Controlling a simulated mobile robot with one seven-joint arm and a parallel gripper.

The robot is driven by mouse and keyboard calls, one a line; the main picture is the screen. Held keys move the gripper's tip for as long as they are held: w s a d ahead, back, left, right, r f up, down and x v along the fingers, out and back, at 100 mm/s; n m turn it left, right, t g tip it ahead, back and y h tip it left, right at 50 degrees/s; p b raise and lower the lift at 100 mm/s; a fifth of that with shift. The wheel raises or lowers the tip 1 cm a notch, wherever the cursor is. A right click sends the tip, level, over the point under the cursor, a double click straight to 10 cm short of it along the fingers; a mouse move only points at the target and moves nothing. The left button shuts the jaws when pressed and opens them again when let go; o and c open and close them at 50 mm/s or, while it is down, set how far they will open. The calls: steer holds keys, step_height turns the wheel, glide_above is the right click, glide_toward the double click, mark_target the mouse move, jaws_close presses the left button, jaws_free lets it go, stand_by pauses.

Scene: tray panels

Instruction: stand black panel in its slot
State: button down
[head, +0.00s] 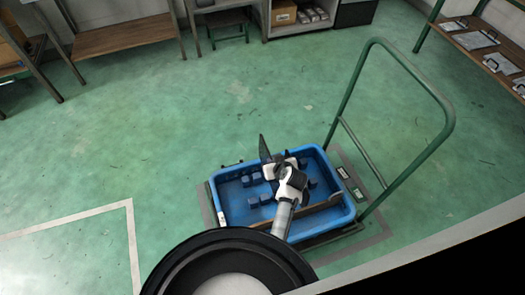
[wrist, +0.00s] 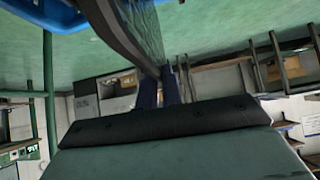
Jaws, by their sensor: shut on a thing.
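The black panel (head: 264,149) is a thin dark plate, held edge-on and roughly upright above the far side of the blue tray (head: 340,178). My gripper (head: 268,163) is shut on it. In the wrist view the panel (wrist: 125,32) rises from between the two fingers (wrist: 159,88) and leans up to the left. Inside the tray several blue slot blocks (head: 265,199) stand on the floor. My arm and gripper hide part of the tray's middle, and I cannot tell which slot belongs to the black panel.
The tray sits on a cart with a green tube handle (head: 447,125) at its right. A brown strip or panel (head: 322,207) stands along the tray's near side. Shelves (head: 125,38) line the back. The green floor around the cart is clear.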

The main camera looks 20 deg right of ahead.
steer(key=shift+s+d+f, duration=0.1)
steer(key=shift+d+f, duration=0.05)
steer(key=shift+f, duration=0.3)
steer(key=shift+f+b, duration=2)
steer(key=shift+f, duration=0.2)
